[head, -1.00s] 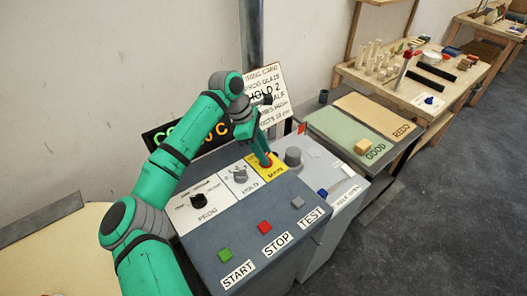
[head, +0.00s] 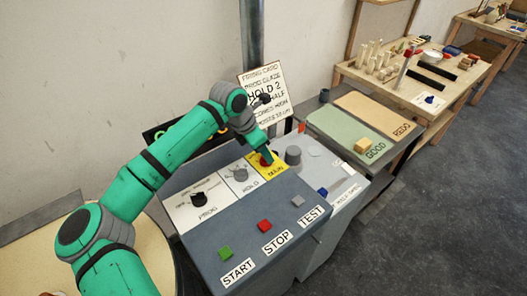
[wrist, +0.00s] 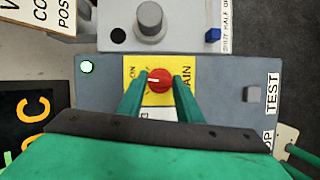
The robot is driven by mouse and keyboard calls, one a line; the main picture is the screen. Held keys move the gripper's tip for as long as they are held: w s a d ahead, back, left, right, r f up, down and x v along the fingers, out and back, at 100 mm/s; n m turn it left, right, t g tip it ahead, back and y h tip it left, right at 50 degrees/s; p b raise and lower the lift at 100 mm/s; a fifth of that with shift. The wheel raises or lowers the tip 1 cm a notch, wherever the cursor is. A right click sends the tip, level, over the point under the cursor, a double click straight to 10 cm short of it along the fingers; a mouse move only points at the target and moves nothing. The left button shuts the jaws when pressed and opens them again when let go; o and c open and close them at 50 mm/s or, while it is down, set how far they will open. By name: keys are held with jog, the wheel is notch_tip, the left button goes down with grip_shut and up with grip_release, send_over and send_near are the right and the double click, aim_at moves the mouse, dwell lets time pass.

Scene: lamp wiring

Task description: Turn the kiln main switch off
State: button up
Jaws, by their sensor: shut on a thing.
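The kiln main switch is a red round knob (wrist: 159,80) on a yellow plate (wrist: 160,62) lettered ON and MAIN, on the grey control panel (head: 245,219). In the wrist view a white mark on the knob points left, towards the ON lettering. My gripper (wrist: 159,88) has one finger on each side of the knob and is shut on it. In the head view my gripper (head: 266,158) partly covers the knob and the yellow plate (head: 276,173). The OFF lettering cannot be made out.
The PROG dial (head: 199,199) and HOLD dial (head: 240,175) sit left of the main switch. START (head: 225,252), STOP (head: 264,226) and TEST (head: 298,201) buttons line the panel front. A grey knob (head: 293,155) stands close on the right. The firing card (head: 263,90) stands behind.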

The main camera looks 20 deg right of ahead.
jog(key=n+t, duration=0.1)
jog(key=n, duration=0.1)
jog(key=n+t+y, duration=0.1)
jog(key=n, duration=0.2)
jog(key=shift+s+d+r+n, duration=0.15)
jog(key=shift+s+n, duration=0.05)
jog(key=shift+n, duration=0.1)
jog(key=n+t+y, duration=0.1)
jog(key=n, duration=0.3)
jog(key=shift+n, duration=0.4)
jog(key=shift+s+d+y, duration=0.1)
jog(key=shift+d+y, duration=0.05)
jog(key=shift+y, duration=0.15)
jog(key=o, duration=1)
jog(key=shift+s, duration=0.1)
jog(key=shift+o, duration=0.2)
